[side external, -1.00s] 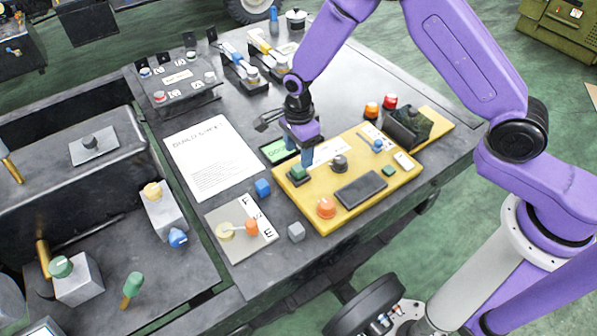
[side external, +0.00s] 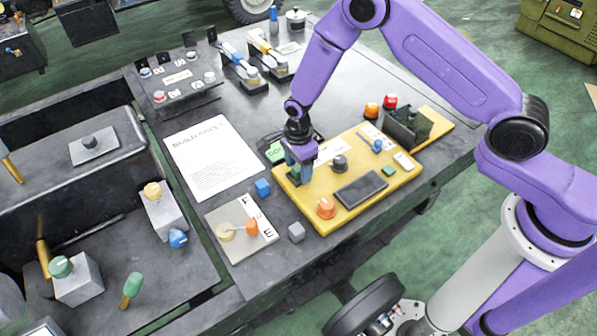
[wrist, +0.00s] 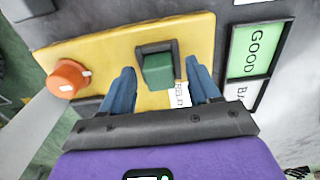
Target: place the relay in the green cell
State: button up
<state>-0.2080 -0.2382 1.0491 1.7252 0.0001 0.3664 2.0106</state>
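The relay, a green block in a dark socket (wrist: 159,69), stands at the left corner of the yellow board (side external: 352,205). My gripper (side external: 300,175) is over it, fingers pointing down. In the wrist view my gripper (wrist: 160,72) is open, with one blue finger on each side of the relay and a visible gap on both sides. The green cell (wrist: 254,50), marked GOOD, lies on the table beside the board, with a white cell (wrist: 245,92) next to it. In the side view the green cell (side external: 275,150) is partly hidden by my gripper.
A blue cube (side external: 263,187), a grey cube (side external: 296,232) and a paper sheet (side external: 213,157) lie nearby.

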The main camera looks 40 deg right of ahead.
grip_shut()
